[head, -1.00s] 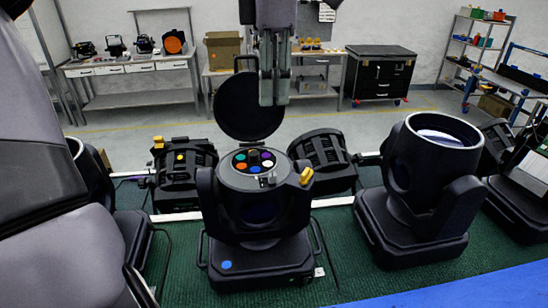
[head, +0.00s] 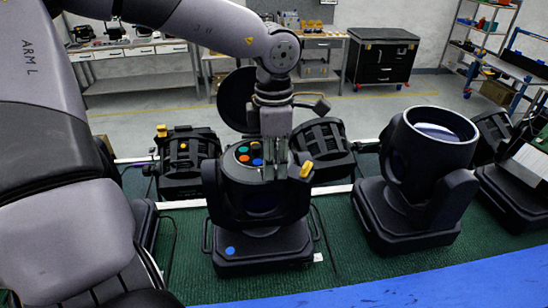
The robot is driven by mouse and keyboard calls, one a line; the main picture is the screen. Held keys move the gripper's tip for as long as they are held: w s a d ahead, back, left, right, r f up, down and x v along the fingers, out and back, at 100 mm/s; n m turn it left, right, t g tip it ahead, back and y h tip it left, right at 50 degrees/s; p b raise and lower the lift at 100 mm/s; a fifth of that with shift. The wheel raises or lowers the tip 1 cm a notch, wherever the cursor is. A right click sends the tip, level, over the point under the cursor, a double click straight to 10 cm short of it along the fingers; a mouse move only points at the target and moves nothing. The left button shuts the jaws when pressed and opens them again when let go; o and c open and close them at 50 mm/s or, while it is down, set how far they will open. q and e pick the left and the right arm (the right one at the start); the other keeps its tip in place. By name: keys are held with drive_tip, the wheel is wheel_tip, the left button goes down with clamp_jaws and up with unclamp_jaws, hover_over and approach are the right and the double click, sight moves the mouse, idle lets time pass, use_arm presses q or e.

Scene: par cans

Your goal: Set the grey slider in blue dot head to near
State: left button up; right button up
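The blue dot head (head: 258,248) is a black moving-head lamp with a blue dot (head: 230,251) on its base, upright at the middle. Its round lid (head: 232,100) stands open behind it. Its top face shows coloured discs (head: 245,152), partly covered by my gripper. A yellow latch (head: 306,169) is on its right side. My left gripper (head: 275,178) points down over the right part of the top face; its fingers are close together, and I cannot tell whether they touch it or are fully closed. The grey slider is hidden behind the fingers. My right gripper is not in view.
Another lamp (head: 407,218) with a wide open barrel stands to the right. Darker lamps stand behind, one (head: 184,165) at left and one (head: 322,148) at right. All are on a green mat (head: 345,262). A blue edge (head: 450,285) runs along the front.

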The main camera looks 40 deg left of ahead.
use_arm(q)
clamp_jaws()
idle(0.8)
